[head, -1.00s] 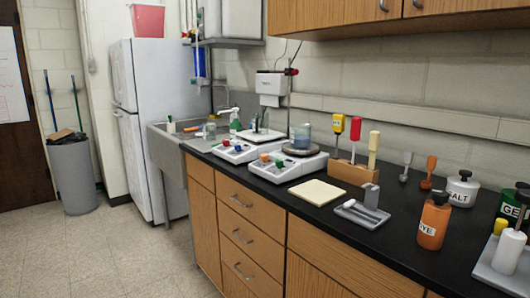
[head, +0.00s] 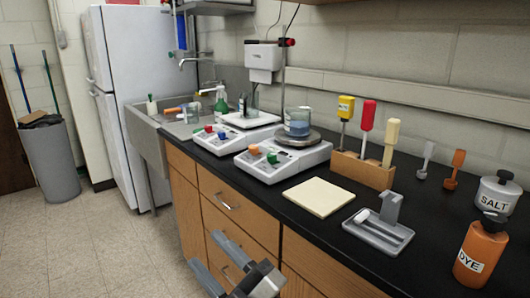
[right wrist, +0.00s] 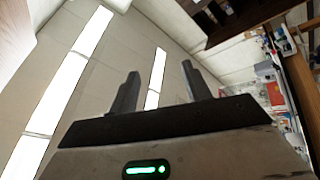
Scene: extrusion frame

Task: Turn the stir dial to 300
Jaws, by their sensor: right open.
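The nearer hotplate stirrer (head: 298,163) stands on the black counter with an orange dial (head: 254,150) and a green dial (head: 272,158) on its front. A beaker of blue liquid (head: 297,122) sits on its round plate. Dial markings are too small to read, so I cannot tell which is the stir dial. My right gripper (head: 212,258) is open and empty, low in front of the drawers, below the counter. Its two fingers show apart in the right wrist view (right wrist: 160,82), pointing toward the ceiling. My left gripper is out of view.
On the counter are a cream pad (head: 319,197), a grey tray (head: 378,234), a wooden rack (head: 362,170) with colored-handled tools, a salt jar (head: 497,193) and an orange dye bottle (head: 480,250). A sink is at the far left.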

